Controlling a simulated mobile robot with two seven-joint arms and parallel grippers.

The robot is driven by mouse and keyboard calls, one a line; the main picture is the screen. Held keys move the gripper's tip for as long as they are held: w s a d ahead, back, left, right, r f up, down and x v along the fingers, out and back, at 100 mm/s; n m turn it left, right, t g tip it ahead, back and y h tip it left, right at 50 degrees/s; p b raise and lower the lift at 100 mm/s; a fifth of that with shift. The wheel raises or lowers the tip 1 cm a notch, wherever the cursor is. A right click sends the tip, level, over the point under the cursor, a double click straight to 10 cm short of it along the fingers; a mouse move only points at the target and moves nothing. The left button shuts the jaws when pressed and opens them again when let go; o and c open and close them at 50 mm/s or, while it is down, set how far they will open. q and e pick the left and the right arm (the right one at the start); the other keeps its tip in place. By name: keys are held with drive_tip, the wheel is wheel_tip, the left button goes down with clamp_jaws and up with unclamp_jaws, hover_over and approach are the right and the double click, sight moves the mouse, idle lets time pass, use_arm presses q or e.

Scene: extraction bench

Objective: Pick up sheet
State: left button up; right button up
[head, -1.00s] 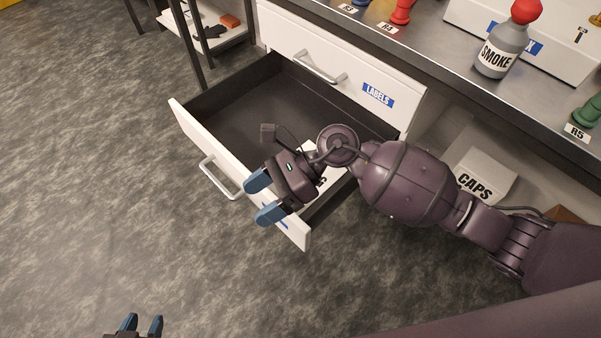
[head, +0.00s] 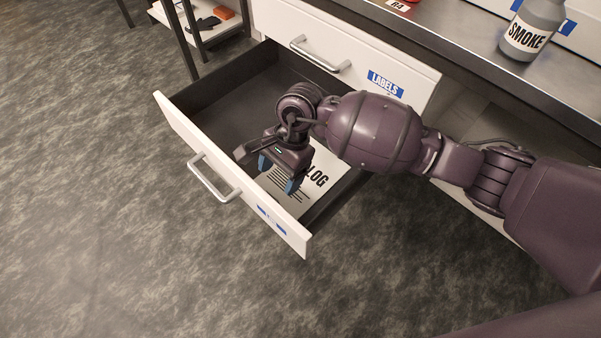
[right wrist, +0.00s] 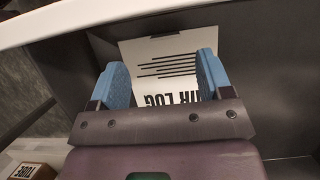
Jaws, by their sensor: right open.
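A white sheet (head: 312,189) printed with "LOG" and black lines lies in the open lower drawer (head: 216,108), toward its right end. My right gripper (head: 277,174) is open and points down over the left part of the sheet, hiding some of it. In the right wrist view the sheet (right wrist: 160,57) shows between and beyond the two blue fingertips (right wrist: 162,78), with nothing held between them. I cannot tell whether the fingertips touch the sheet. My left gripper is not in view.
The drawer's white front (head: 240,185) with a metal handle (head: 212,182) stands on the near side. A closed drawer labelled "LABELS" (head: 345,58) is above. A grey "SMOKE" bottle (head: 533,30) stands on the bench. Floor at the left is clear.

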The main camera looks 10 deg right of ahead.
sight(272, 195)
drive_tip(key=x, duration=0.2)
drive_tip(key=b+x, duration=0.1)
drive_tip(key=x, duration=0.1)
drive_tip(key=b+x, duration=0.1)
drive_tip(key=x, duration=0.2)
drive_tip(key=shift+w, duration=0.35)
drive_tip(key=shift+d, duration=0.1)
drive_tip(key=c, duration=1)
